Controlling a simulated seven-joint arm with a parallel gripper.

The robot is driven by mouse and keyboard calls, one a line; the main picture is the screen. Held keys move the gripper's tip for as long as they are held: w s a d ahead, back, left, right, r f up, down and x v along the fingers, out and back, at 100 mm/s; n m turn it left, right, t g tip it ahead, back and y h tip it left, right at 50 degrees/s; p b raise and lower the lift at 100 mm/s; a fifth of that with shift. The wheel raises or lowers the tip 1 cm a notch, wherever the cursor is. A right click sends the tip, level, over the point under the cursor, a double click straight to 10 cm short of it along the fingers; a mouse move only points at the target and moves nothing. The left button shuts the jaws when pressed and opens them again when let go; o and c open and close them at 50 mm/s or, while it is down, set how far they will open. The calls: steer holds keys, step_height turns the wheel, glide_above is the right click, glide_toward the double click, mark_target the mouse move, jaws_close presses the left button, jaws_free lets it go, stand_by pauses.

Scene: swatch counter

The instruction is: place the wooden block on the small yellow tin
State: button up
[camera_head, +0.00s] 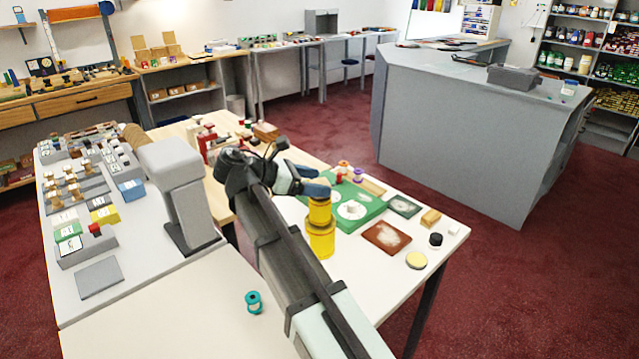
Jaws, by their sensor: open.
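A small light-wood block (430,218) lies on the white table right of the green board. A small yellow tin (320,211) stands upright on a wider yellow tin (321,241), just right of my arm.
A green board (376,204) with white discs lies behind the tins. A brown tile (387,238), a dark green tile (404,206), a pale yellow disc (416,260) and a black-topped jar (435,240) lie nearby. A teal spool (254,301) stands left of my arm. The front table area is mostly clear.

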steer(key=v, duration=1)
steer(key=shift+r, duration=0.15)
